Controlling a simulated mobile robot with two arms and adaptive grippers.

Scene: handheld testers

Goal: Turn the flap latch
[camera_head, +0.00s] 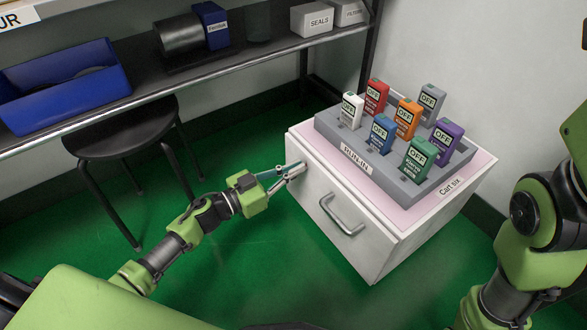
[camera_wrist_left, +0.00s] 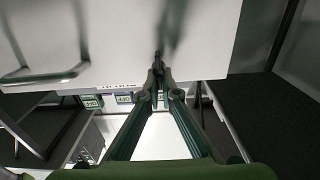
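The white cart (camera_head: 340,190) labelled "Cart six" stands right of centre, with its front panel towards my left arm. My left gripper (camera_head: 297,170) is at the upper left part of this panel. In the left wrist view its fingers (camera_wrist_left: 158,70) come together at the tips around a small dark piece (camera_wrist_left: 158,57) against the white panel, which appears to be the flap latch. The fingers hide most of it, so its angle cannot be told. My right arm shows at the right edge; its gripper is out of view.
A grey handle (camera_head: 342,214) sits on the panel right of my left gripper. A grey rack (camera_head: 370,165) with several coloured testers marked OFF stands on the cart. A black stool (camera_head: 120,125) and a shelf with a blue bin (camera_head: 65,85) are at left. Green floor is clear in front.

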